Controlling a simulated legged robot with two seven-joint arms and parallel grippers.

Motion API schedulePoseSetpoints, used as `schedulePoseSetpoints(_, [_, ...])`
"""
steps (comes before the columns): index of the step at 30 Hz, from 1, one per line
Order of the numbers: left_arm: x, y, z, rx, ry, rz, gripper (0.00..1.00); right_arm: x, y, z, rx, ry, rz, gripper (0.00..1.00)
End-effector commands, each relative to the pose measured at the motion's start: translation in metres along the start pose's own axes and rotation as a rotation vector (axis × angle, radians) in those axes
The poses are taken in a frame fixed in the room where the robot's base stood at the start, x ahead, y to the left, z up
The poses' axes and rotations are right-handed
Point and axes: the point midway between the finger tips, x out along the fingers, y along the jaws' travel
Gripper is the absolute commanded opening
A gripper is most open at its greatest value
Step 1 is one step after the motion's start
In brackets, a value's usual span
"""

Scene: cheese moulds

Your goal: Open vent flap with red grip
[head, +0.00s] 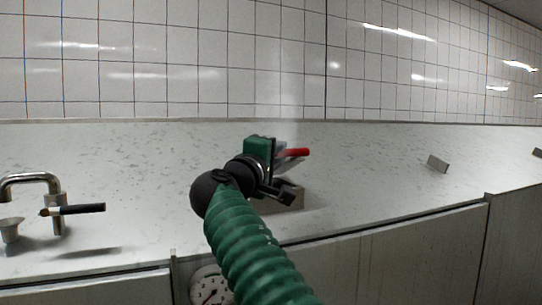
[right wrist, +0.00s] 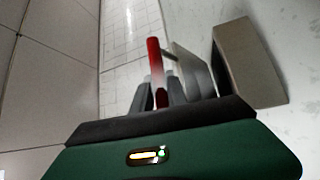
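The red grip (right wrist: 155,62) is a slim red bar, upright in the right wrist view and beside a grey metal flap plate (right wrist: 190,68). In the head view its red end (head: 297,152) sticks out to the right past my gripper. My right gripper (right wrist: 160,92) has its two dark fingers on either side of the grip's lower part. Whether they press on it is unclear. In the head view my right gripper's green body (head: 258,150) and black wrist hide most of the flap. My left gripper is not in view.
A grey-brown block (right wrist: 248,62) stands right beside the flap. A tap (head: 40,185) with a black handle (head: 80,209) is at the left. A round gauge (head: 210,288) sits below the edge. A small grey plate (head: 438,164) is on the speckled surface at right, with clear room between.

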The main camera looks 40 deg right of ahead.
Motion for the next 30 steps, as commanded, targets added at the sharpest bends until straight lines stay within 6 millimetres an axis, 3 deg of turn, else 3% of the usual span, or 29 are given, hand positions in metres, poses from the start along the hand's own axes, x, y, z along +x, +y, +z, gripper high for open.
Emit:
schedulePoseSetpoints(1, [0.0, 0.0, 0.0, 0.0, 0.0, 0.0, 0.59, 0.001, 0.0, 0.002, -0.005, -0.008, 0.002, 0.23])
schedulePoseSetpoints(5, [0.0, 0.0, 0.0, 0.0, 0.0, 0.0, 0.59, 0.0, 0.001, 0.001, -0.004, -0.005, 0.003, 0.4])
schedulePoseSetpoints(16, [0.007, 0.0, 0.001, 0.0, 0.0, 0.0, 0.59, -0.012, 0.0, -0.003, -0.001, 0.001, 0.005, 0.4])
schedulePoseSetpoints(20, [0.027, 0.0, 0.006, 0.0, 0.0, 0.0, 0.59, -0.038, -0.007, -0.004, 0.001, 0.006, 0.004, 0.4])
schedulePoseSetpoints(30, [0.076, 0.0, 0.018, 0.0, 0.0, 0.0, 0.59, -0.132, -0.008, -0.001, 0.001, 0.004, 0.001, 0.4])
